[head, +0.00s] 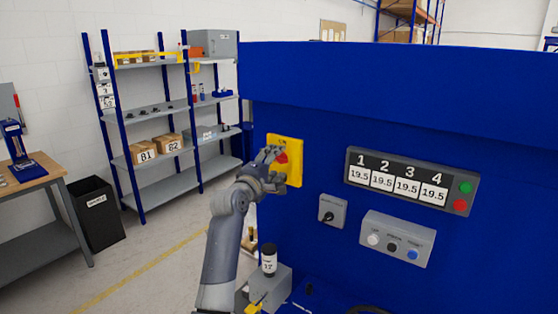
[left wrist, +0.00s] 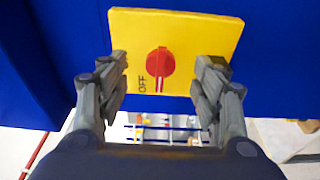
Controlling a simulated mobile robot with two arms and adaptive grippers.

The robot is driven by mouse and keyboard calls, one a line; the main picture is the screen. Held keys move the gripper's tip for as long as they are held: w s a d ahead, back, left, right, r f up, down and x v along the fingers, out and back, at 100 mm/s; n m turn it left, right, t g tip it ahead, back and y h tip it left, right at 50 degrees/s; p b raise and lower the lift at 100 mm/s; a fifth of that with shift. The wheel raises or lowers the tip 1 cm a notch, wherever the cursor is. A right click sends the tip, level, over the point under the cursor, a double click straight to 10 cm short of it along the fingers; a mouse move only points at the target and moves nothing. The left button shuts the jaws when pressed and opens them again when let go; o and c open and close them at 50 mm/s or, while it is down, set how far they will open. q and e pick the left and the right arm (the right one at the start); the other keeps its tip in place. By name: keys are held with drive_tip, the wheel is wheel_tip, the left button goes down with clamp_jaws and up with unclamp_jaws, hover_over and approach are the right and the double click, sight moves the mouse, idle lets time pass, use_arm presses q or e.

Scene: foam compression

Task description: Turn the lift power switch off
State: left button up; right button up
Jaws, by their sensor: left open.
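The lift power switch is a red round knob (left wrist: 160,62) on a yellow plate (left wrist: 215,35), fixed to the blue machine panel. In the left wrist view the word OFF stands beside the knob, to its lower left. The plate also shows in the head view (head: 294,171), with the red knob (head: 281,158) partly hidden by my gripper. My left gripper (left wrist: 162,80) is open, with one finger on each side of the knob and neither seen to touch it. It also shows in the head view (head: 270,165). My right gripper is in neither view.
Right of the plate, the blue machine (head: 400,100) carries a counter display (head: 410,180), a small grey rotary switch (head: 332,211) and a button box (head: 397,240).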

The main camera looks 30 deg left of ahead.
use_arm(q)
drive_tip(key=shift+s, duration=0.1)
drive_tip(key=s, duration=0.6)
drive_tip(key=shift+s+a, duration=0.3)
drive_tip(key=shift+s, duration=0.1)
idle(0.6)
